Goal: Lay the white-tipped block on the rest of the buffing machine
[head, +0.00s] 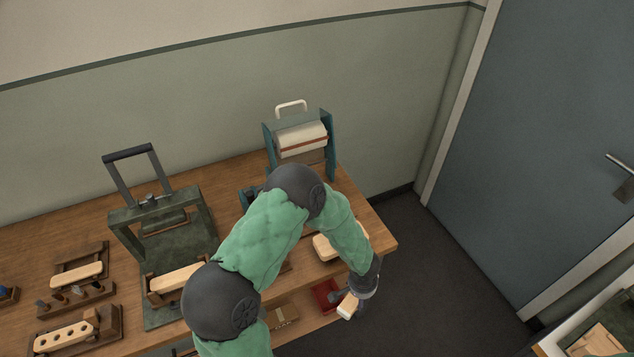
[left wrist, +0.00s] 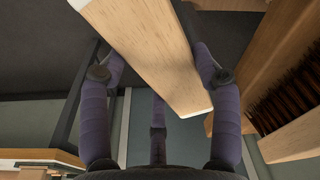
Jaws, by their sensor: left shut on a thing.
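My left gripper (head: 352,294) is past the table's right front edge, pointing down. It is shut on a pale wooden block (head: 347,307). In the left wrist view the block (left wrist: 150,50) lies tilted between the purple fingers (left wrist: 160,62), and its near end has a thin white edge. The teal-sided machine (head: 329,150) with a white roller (head: 301,138) and a white handle stands at the back right of the table; I take it for the buffing machine. A brown bar crosses in front of the roller. My left arm hides part of the table before it. My right gripper is not in view.
A pale block (head: 326,248) lies near the table's right end. A dark green press (head: 160,240) stands mid-table; racks with wooden blocks (head: 62,337) are at left. A red bin (head: 325,294) sits below. The left wrist view shows dark bristles (left wrist: 285,98) close at right.

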